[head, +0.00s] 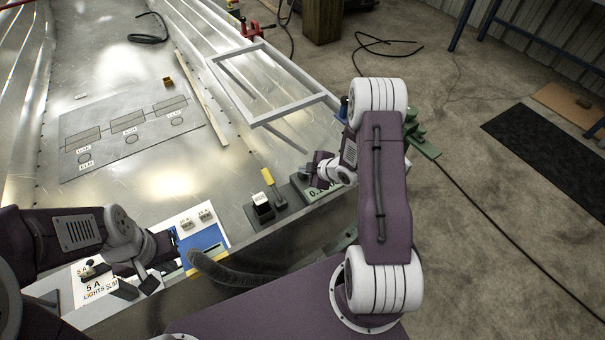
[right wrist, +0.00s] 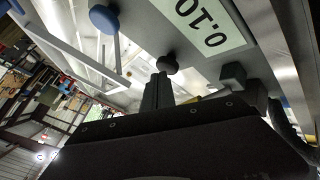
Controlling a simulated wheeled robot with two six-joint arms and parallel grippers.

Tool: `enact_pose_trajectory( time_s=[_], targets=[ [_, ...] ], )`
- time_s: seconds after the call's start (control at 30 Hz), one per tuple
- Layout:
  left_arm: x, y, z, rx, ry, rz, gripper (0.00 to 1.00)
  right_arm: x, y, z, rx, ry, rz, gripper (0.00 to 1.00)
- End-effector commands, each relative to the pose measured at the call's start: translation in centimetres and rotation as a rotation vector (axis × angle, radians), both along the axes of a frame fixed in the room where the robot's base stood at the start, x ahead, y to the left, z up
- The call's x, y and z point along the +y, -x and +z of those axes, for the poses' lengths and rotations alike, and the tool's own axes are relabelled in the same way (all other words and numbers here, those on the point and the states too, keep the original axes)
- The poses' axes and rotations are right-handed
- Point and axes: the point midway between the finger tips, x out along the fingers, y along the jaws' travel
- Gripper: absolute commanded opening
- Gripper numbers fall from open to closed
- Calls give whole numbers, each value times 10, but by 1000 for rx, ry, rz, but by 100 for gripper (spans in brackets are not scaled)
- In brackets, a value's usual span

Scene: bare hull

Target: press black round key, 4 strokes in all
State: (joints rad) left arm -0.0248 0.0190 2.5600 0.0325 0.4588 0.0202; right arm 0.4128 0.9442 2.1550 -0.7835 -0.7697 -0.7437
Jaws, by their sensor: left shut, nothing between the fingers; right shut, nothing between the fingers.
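In the right wrist view the black round key (right wrist: 167,63) stands out from a grey panel beside a pale green label reading 0.10 (right wrist: 210,22). My right gripper (right wrist: 158,82) is shut and empty, with its fingertips right at the key; I cannot tell whether they touch it. In the head view my right gripper (head: 311,174) is at the panel by the label (head: 322,192), and the round key cannot be made out there. My left gripper (head: 138,287) is shut and empty above the white card at the lower left.
A blue round key (right wrist: 104,18) and a black square key (right wrist: 232,73) flank the black round one in the wrist view. A yellow-handled switch (head: 268,178) and a black-and-white rocker (head: 262,205) stand left of the right gripper. A grey frame (head: 265,85) lies behind.

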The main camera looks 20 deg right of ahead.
Motion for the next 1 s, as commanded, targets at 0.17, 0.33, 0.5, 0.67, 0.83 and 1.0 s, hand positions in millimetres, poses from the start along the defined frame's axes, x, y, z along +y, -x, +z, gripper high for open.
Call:
enact_pose_trajectory(
  time_s=[0.17, 0.33, 0.5, 0.67, 0.83, 1.0],
  targets=[
    [0, 0, -3, 0, 0, 0, 0, 0, 0, -3, 0, 0, 0, 0],
    [0, 0, -4, 0, 0, 0, 0, 0, 0, -5, 0, 0, 0, 0],
    [0, 0, -6, 0, 0, 0, 0, 0, 0, -7, 1, 0, 0, 0],
    [0, 0, -8, 0, 0, 0, 0, 0, 0, -9, 1, 0, 0, 0],
    [0, 0, -10, 0, 0, 0, 0, 0, 0, -11, 1, 0, 0, 0],
    [0, 0, -9, 0, 0, 0, 0, 0, 0, -11, 1, 0, 0, 0]
  ],
)
